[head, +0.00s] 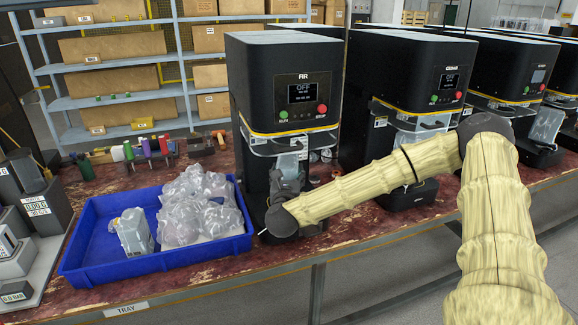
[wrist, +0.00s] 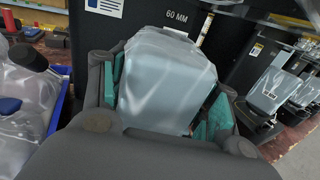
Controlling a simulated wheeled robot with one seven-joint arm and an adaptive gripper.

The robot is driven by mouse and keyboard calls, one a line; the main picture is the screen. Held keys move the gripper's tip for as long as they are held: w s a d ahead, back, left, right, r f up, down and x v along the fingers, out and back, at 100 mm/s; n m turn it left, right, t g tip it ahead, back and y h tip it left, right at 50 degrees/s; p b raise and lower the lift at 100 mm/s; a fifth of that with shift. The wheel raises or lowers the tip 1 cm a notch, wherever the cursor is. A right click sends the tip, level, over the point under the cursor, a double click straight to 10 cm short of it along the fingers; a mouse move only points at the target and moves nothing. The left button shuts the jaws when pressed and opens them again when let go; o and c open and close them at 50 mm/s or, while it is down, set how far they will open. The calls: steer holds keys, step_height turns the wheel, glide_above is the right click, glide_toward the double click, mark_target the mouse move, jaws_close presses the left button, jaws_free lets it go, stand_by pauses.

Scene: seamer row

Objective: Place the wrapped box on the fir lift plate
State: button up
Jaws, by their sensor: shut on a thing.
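The wrapped box (wrist: 168,75) is a pale grey block in clear film, held between the green-padded fingers of my gripper (wrist: 165,100) in the wrist view. In the head view my gripper (head: 284,182) is at the front of the black machine labelled FIR (head: 283,85). The box shows there only in part, as a pale patch (head: 288,164) above my gripper. The FIR lift plate is hidden behind my gripper and wrist, so I cannot tell whether the box touches it. The FIR screen reads OFF.
A blue tray (head: 155,274) to the left holds several bagged items (head: 205,205) and one smaller wrapped piece (head: 133,231). More black machines (head: 405,80) stand to the right, one with a wrapped item at its front. Coloured-handled tools (head: 145,148) stand behind the tray.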

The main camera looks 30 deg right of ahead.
steer(key=w+d+f+p, duration=0.1)
steer(key=w+d+p, duration=0.1)
steer(key=w, duration=0.3)
steer(key=shift+d+f, duration=0.3)
steer(key=shift+d, duration=0.55)
steer(key=shift+f, duration=0.1)
steer(key=o, duration=1.4)
steer(key=shift+s, duration=0.1)
